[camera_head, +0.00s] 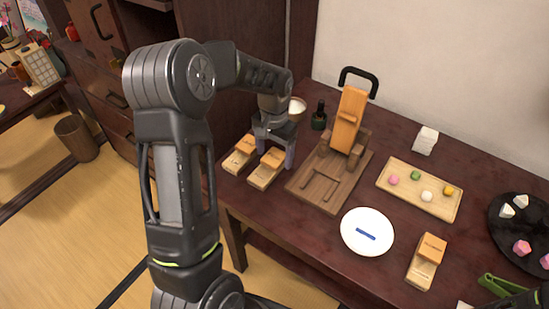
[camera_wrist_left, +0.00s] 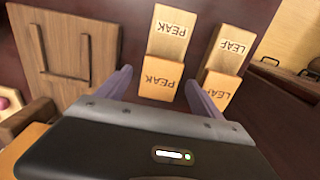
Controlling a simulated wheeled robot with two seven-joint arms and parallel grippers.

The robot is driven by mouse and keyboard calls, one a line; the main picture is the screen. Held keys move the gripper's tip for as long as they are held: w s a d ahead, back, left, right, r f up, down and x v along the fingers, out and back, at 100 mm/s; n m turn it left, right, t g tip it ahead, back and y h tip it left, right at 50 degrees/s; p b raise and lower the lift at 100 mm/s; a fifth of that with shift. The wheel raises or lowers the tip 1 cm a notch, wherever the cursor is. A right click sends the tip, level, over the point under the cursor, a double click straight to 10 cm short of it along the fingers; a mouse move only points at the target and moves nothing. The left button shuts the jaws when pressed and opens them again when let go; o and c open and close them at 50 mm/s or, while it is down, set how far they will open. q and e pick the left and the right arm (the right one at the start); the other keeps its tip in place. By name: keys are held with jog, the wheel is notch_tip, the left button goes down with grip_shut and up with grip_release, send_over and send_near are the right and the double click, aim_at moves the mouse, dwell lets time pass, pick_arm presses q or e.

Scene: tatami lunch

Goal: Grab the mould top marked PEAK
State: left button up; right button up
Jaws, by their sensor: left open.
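The PEAK mould is a wooden piece on the dark table. Its orange block, the mould top marked PEAK (camera_head: 272,158), sits at the far end of a paler base (camera_head: 262,180) also marked PEAK. In the left wrist view, the mould top (camera_wrist_left: 158,82) lies between the fingers and the base (camera_wrist_left: 171,30) extends beyond. My left gripper (camera_head: 273,153) is open and empty above the mould top, one finger on each side. I cannot tell whether the fingers touch it. My right gripper is not in view.
The LEAF mould (camera_head: 239,155) stands close beside the PEAK mould; it also shows in the left wrist view (camera_wrist_left: 228,50). A wooden press (camera_head: 320,185) is at the right. A white plate (camera_head: 352,241), a sweets tray (camera_head: 405,201) and another mould (camera_head: 426,262) lie farther right.

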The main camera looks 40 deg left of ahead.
pick_arm(q)
jog(key=shift+c, duration=0.3)
jog(key=c, duration=1.4)
